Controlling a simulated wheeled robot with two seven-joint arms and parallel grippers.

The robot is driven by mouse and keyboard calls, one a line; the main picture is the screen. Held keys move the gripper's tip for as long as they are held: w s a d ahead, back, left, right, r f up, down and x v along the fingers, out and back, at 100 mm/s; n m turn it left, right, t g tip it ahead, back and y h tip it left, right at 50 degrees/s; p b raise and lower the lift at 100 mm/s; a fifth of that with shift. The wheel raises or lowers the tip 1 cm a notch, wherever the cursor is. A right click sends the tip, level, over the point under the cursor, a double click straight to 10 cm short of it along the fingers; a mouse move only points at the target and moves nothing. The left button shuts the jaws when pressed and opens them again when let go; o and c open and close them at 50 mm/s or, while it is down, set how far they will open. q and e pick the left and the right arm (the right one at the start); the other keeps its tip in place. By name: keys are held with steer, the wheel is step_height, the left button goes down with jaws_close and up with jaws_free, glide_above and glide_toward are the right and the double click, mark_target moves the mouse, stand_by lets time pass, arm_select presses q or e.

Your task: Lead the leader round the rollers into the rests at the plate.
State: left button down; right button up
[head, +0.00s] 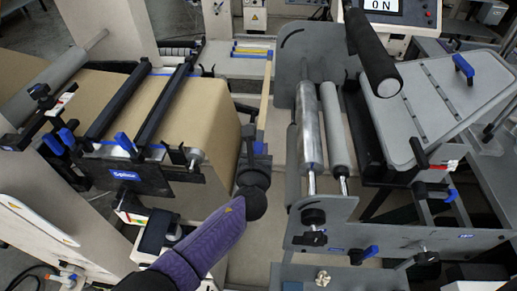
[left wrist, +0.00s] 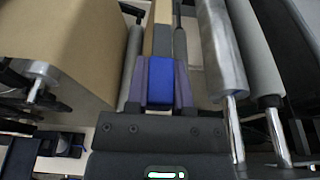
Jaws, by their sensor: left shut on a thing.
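My left gripper (head: 257,147) stands in the gap between the kraft roll (head: 206,118) and the rollers. In the left wrist view its purple fingers (left wrist: 160,84) are shut on a blue piece (left wrist: 160,82), which appears to be the end of the leader. A tan strip (left wrist: 162,40) runs away behind that piece, and it also shows in the head view (head: 265,105). A shiny roller (head: 309,130) and a grey roller (head: 337,125) stand to the right of the gripper, apart from it. The grey plate (head: 420,108) lies farther right. My right gripper does not show.
Black bars (head: 165,105) with blue levers cross the kraft roll. A grey side plate (head: 350,222) holds the rollers' near ends. Black fittings with a red and white mark (head: 440,167) sit at the plate's near edge. A narrow floor gap lies between the two machine halves.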

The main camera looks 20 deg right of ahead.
arm_select(q)
step_height(320, 180, up, 3)
steer(key=shift+f+p, duration=0.2)
steer(key=shift+p, duration=0.55)
steer(key=shift+f, duration=0.1)
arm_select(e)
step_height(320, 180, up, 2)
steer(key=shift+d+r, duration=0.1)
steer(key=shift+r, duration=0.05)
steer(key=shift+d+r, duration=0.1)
